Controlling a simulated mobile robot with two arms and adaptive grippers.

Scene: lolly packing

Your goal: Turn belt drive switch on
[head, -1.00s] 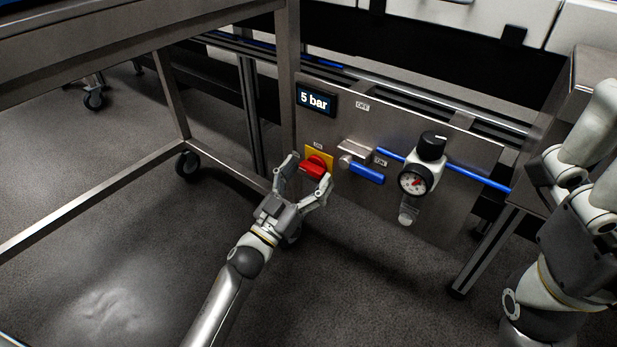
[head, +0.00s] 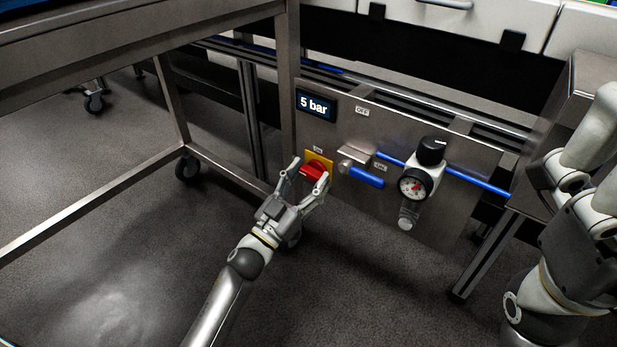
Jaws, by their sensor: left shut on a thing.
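The belt drive switch is a red rotary knob (head: 313,172) on a yellow square plate (head: 325,161), under a small label reading ON, on the steel panel. My left gripper (head: 308,177) reaches up to it from below left and is shut on the red knob, one finger on each side. The fingers hide part of the knob, so its exact angle is hard to read.
The steel panel (head: 450,207) also carries a 5 bar display (head: 315,105), a blue lever (head: 362,176) and a pressure gauge (head: 415,184) with a black knob. A steel table frame (head: 287,60) stands close left of the panel. The floor below is clear.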

